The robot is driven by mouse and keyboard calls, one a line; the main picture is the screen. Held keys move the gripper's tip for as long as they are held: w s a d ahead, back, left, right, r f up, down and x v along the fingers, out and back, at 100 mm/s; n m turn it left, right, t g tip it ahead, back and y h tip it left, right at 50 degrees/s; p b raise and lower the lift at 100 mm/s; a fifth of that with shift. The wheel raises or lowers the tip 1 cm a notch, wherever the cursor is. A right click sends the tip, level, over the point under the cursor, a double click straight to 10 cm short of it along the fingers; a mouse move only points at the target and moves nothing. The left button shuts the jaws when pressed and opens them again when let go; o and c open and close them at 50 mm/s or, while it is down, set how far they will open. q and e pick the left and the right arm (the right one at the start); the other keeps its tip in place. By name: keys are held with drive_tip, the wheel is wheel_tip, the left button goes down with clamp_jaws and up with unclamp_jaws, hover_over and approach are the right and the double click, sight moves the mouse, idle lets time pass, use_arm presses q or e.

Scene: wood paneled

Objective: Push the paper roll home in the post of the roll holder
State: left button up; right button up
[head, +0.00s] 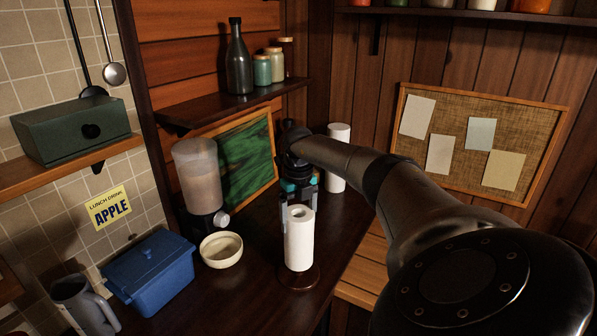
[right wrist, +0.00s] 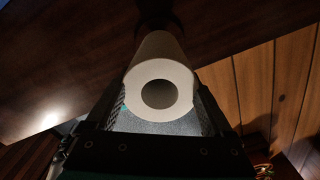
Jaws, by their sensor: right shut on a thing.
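The white paper roll (head: 299,245) stands upright on the counter over the dark round base of the roll holder (head: 299,280). My right gripper (head: 298,209) comes down from above and is shut on the upper end of the roll. In the right wrist view the roll (right wrist: 161,58) sits between the two fingers (right wrist: 160,112), with its open core facing the camera. The holder's post is hidden inside the roll; I cannot make it out in the dark core. Whether the roll's lower end touches the base is unclear. My left gripper is not in view.
Another white roll (head: 338,158) stands behind my right forearm. A cream bowl (head: 221,250), a drink dispenser (head: 199,180) and a blue box (head: 150,272) stand to the left. A green board (head: 240,160) leans behind, under a shelf (head: 232,106). The counter between bowl and roll is clear.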

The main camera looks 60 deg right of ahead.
drive_tip(key=shift+f+b, duration=1.5)
drive_tip(key=shift+f, duration=0.7)
drive_tip(key=o, duration=1.2)
drive_tip(key=shift+o, duration=0.2)
drive_tip(key=shift+r, duration=0.1)
wheel_tip(320, 180, up, 15)
